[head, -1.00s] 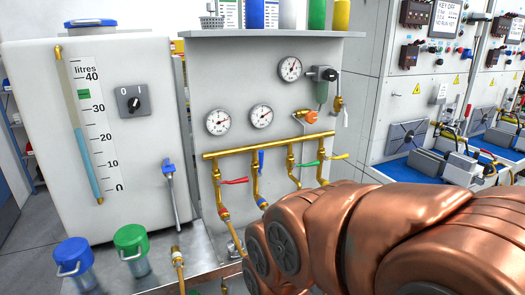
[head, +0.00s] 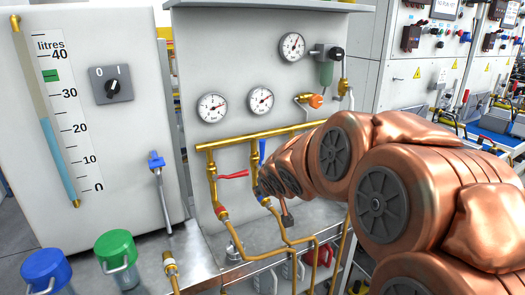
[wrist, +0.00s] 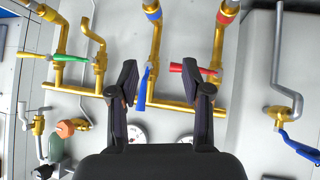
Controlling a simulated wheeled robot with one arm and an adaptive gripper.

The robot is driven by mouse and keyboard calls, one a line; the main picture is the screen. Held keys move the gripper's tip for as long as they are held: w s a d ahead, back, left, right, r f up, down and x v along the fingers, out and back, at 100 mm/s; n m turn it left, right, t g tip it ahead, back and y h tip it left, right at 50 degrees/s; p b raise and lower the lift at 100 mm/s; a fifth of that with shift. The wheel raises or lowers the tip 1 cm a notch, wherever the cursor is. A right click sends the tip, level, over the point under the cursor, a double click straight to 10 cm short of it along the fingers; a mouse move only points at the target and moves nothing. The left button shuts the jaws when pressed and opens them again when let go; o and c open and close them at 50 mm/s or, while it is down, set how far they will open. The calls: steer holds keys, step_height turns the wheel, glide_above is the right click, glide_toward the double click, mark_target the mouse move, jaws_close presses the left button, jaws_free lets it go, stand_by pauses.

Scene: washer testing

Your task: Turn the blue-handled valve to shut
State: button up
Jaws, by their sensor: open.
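The blue-handled valve sits on a brass pipe of the manifold. Its blue lever (head: 262,150) points up along the pipe in the head view, partly hidden by my arm. In the wrist view the same blue lever (wrist: 142,90) lies lengthwise along its pipe, between my fingers and nearer the left one. My gripper (wrist: 160,76) is open and empty, its two dark fingers spread either side of the lever. I cannot tell how far the fingertips are from it. My arm hides most of the gripper in the head view.
A red lever (head: 234,175) is on the neighbouring pipe, close to the right finger in the wrist view (wrist: 178,68). A green lever (wrist: 70,58) is to the left there. Another blue handle (head: 156,161) is on the tank (head: 130,130). Gauges (head: 212,107) are above the manifold pipe (head: 240,141).

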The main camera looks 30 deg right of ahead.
mark_target(262, 143)
steer(key=w+d+r+n+t+y+b, duration=0.1)
steer(key=w+d+t+y, duration=0.1)
steer(key=w+d+t, duration=0.1)
steer(key=w+d+r+n+t+y+b, duration=0.1)
steer(key=w+d+r+t+y+b, duration=0.1)
steer(key=w+d+t, duration=0.1)
steer(key=w+d+r+n+t+y+b, duration=0.1)
steer(key=w+d+r+t+y+b, duration=0.1)
steer(key=w+d+t, duration=0.1)
steer(key=shift+w+d, duration=0.1)
steer(key=shift+w, duration=0.15)
steer(key=shift+w+a+p, duration=0.15)
steer(key=shift+w+p, duration=0.05)
steer(key=shift+w, duration=1.55)
steer(key=shift+w+a+p, duration=0.15)
steer(key=shift+w+p, duration=0.05)
steer(key=shift+w, duration=1.5)
jaws_close()
